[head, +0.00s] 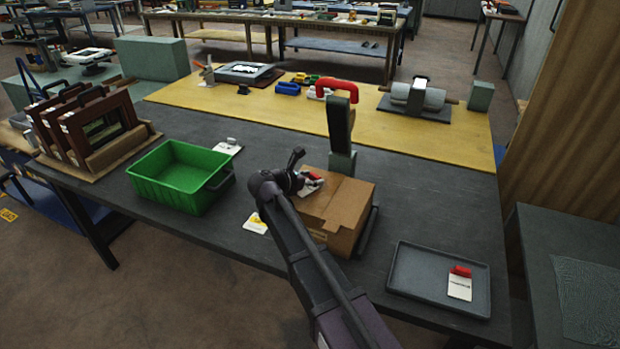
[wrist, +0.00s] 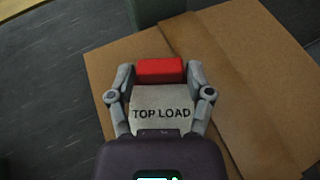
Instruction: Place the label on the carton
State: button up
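The brown cardboard carton (head: 352,205) stands on the dark table; its top flaps fill much of the wrist view (wrist: 245,75). My gripper (head: 311,178) is over the carton's top, towards its left side. In the wrist view its two fingers (wrist: 160,72) are closed on both sides of a red block on a white label (wrist: 161,110) that reads "TOP LOAD". The label is over the carton's top face; I cannot tell whether it touches the cardboard. Another label with a red block (head: 460,285) lies in the grey tray (head: 412,276) at the right.
A green crate (head: 165,190) stands to the left. A small white and yellow card (head: 256,223) lies beside the carton. A dark upright device with a red handle (head: 340,118) stands just behind the carton. Wooden frames (head: 90,130) stand far left. The table between carton and tray is clear.

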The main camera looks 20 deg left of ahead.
jog(key=shift+o, duration=0.3)
jog(key=shift+r, duration=0.15)
jog(key=shift+r, duration=0.1)
jog(key=p+v, duration=0.5)
jog(key=v, duration=0.7)
dwell(0.8)
